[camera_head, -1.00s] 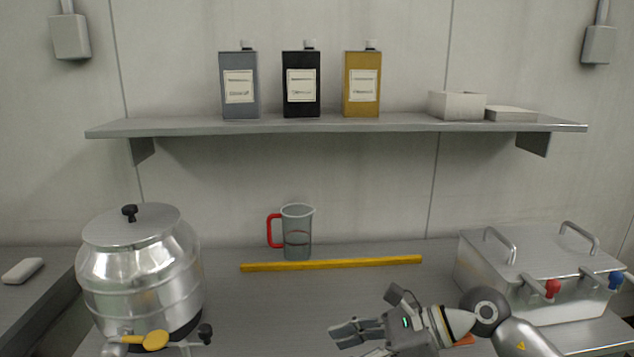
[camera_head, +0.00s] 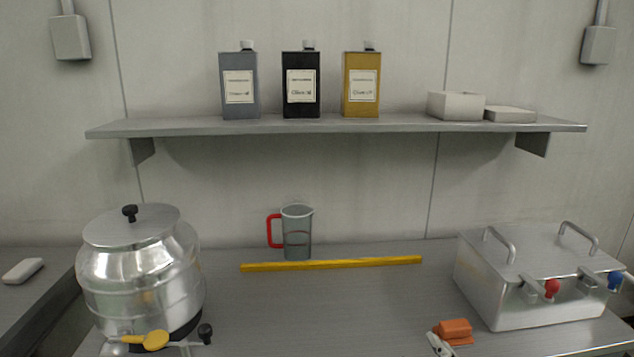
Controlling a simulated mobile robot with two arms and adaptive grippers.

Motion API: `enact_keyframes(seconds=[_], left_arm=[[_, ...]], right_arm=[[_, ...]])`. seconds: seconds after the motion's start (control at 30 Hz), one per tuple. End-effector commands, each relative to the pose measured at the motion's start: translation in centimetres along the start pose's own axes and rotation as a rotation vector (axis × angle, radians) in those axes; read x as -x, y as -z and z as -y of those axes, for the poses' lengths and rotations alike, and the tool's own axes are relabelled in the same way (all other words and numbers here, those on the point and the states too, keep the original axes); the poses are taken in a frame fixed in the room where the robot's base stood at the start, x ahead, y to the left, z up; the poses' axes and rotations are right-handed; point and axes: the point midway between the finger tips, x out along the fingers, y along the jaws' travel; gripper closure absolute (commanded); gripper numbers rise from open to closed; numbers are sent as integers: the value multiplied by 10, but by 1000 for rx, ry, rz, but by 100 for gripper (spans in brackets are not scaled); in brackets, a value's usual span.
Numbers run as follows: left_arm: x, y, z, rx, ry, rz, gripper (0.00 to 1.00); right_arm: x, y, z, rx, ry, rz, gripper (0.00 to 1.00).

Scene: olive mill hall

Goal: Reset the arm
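Neither of my grippers is in the head view, and no part of my arms shows. The grey worktop (camera_head: 340,310) is in full view where an arm was before. An orange block-like object (camera_head: 453,329) lies on it near the front, right of centre. A small pale grey piece (camera_head: 440,345) is beside it, partly cut off by the lower picture edge.
A steel drum with a yellow-handled tap (camera_head: 140,275) stands at left, a steel box with red and blue knobs (camera_head: 530,285) at right. Behind are a red-handled jug (camera_head: 297,232) and yellow bar (camera_head: 330,264). A shelf (camera_head: 340,125) holds three tins and boxes.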

Motion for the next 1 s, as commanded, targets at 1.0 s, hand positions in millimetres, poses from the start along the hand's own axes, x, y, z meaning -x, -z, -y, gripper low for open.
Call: enact_keyframes(seconds=[1.0], left_arm=[[0, 0, 0, 0, 1, 1, 60]], right_arm=[[197, -208, 255, -656, 637, 1045, 49]])
